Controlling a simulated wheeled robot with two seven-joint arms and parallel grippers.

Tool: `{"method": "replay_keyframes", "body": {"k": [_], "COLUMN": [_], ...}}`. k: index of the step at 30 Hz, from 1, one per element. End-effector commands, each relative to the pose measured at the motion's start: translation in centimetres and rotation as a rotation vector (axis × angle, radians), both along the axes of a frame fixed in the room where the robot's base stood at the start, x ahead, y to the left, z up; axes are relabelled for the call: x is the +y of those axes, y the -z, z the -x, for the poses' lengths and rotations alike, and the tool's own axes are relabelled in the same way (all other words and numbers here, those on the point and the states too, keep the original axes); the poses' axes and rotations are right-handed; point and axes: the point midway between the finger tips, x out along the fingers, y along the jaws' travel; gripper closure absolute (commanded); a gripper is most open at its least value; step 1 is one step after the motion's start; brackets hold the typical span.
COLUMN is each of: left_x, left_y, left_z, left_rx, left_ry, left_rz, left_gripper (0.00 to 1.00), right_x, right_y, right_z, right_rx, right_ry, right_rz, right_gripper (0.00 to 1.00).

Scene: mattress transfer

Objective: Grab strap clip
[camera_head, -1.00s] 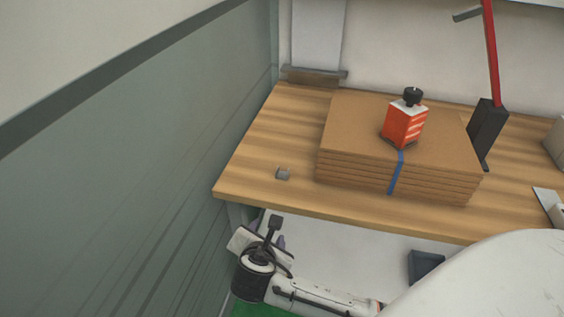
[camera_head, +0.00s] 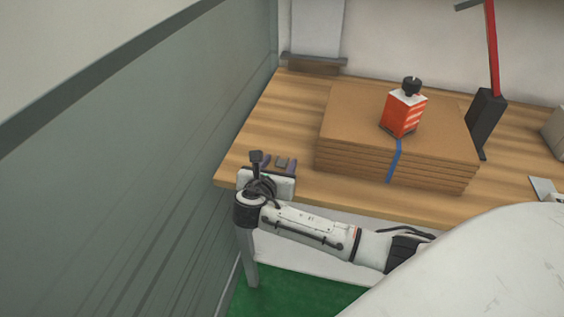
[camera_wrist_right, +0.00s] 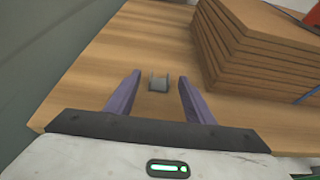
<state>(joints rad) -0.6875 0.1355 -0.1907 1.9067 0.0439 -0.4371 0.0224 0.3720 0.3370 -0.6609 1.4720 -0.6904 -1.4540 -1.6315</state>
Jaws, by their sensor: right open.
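The strap clip (camera_head: 281,161), a small grey piece, lies on the wooden table near its left front corner. In the right wrist view the clip (camera_wrist_right: 159,82) lies just beyond and between the fingertips. My right gripper (camera_head: 278,163) is open, with its two purple fingers reaching over the table toward the clip. In the right wrist view the open fingers (camera_wrist_right: 159,84) stand on either side, apart from the clip, and hold nothing. My left gripper is not in view.
A stack of brown boards (camera_head: 345,130) with a blue strap (camera_head: 393,161) stands right of the clip. An orange-red box-shaped device (camera_head: 403,112) sits on top. A black holder with a red handle (camera_head: 486,120) stands farther right. A green-grey wall (camera_head: 130,170) is close on the left.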

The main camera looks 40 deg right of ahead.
Motion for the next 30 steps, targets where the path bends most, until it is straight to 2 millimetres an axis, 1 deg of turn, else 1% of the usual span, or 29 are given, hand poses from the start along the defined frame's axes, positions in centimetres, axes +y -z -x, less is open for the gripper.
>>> {"method": "replay_keyframes", "body": {"k": [1,4,11,12,14,15,19,20,26,28,30], "left_x": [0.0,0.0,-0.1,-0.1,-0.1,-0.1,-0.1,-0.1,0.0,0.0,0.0], "left_y": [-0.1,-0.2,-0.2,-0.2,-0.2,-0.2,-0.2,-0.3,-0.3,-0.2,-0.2], "left_z": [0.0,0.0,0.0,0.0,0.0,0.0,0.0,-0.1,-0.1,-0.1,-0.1], "left_rx": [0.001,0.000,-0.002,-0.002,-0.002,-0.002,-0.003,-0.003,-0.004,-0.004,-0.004], "left_ry": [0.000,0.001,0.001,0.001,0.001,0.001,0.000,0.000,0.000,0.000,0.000], "left_rz": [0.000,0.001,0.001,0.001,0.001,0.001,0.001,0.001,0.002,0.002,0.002], "left_gripper": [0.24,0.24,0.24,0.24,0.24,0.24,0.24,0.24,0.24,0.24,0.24], "right_x": [-0.5,-1.0,-1.1,-1.1,-1.1,-1.1,-1.1,-1.1,-1.0,-1.0,-1.0], "right_y": [0.2,0.5,0.7,0.7,0.7,0.7,0.7,0.7,0.6,0.3,-0.5], "right_z": [-0.4,-0.8,-0.9,-0.9,-0.9,-0.9,-0.9,-0.9,-0.9,-0.9,-1.0], "right_rx": [0.001,0.002,0.001,0.001,0.001,0.001,0.001,0.001,0.000,-0.001,-0.003], "right_ry": [0.001,0.001,-0.001,-0.001,-0.001,-0.001,-0.001,-0.001,-0.001,0.000,0.000], "right_rz": [0.001,0.000,-0.002,-0.002,-0.002,-0.002,-0.002,-0.002,-0.002,-0.002,-0.003], "right_gripper": [0.52,0.52,0.52,0.55,0.65,0.72,0.94,0.95,0.95,0.95,0.95]}}
